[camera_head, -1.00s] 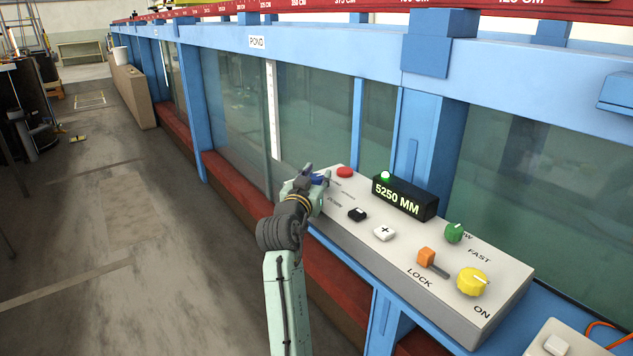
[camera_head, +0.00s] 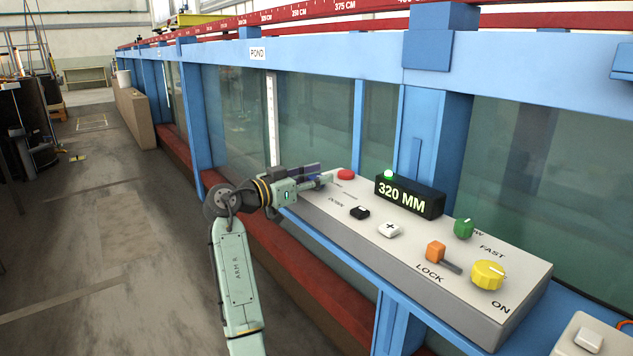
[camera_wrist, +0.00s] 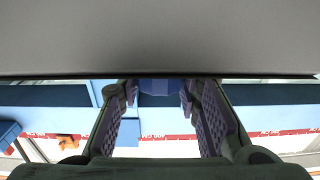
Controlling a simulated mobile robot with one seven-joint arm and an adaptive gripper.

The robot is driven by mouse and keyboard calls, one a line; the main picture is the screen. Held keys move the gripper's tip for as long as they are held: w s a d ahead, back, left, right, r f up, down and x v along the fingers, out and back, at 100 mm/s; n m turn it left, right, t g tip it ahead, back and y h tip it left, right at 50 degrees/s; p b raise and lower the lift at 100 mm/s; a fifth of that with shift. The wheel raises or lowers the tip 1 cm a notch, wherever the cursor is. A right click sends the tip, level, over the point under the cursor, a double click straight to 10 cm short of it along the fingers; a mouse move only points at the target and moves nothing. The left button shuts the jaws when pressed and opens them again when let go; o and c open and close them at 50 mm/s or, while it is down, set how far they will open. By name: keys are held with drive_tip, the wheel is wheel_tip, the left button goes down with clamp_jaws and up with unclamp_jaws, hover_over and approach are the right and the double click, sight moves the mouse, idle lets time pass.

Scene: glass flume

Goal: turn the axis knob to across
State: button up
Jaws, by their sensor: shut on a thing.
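My gripper (camera_head: 326,181) is at the far left end of the grey control panel (camera_head: 455,290), low over its top. It is shut on the axis knob, which the fingers hide in the head view, so its pointer direction cannot be read. In the wrist view the two padded fingers (camera_wrist: 160,95) stand apart, with blue between their tips; whether that is the knob or background I cannot tell. The small lettering by the fingers is too small to read. The black display (camera_head: 408,195) reads 320 MM, with a green lamp (camera_head: 388,174) lit on top.
A red button (camera_head: 346,174) is close beside the fingertips. Further right are a black button (camera_head: 360,212), a white plus button (camera_head: 389,230), a green knob (camera_head: 463,228), an orange-handled lever (camera_head: 436,251) and a yellow knob (camera_head: 487,275). The glass flume (camera_head: 310,120) rises behind the panel.

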idle(0.4)
drive_tip(key=o, duration=1.2)
drive_tip(key=shift+c, duration=0.2)
drive_tip(key=v, duration=1.2)
drive_tip(key=shift+a, duration=0.1)
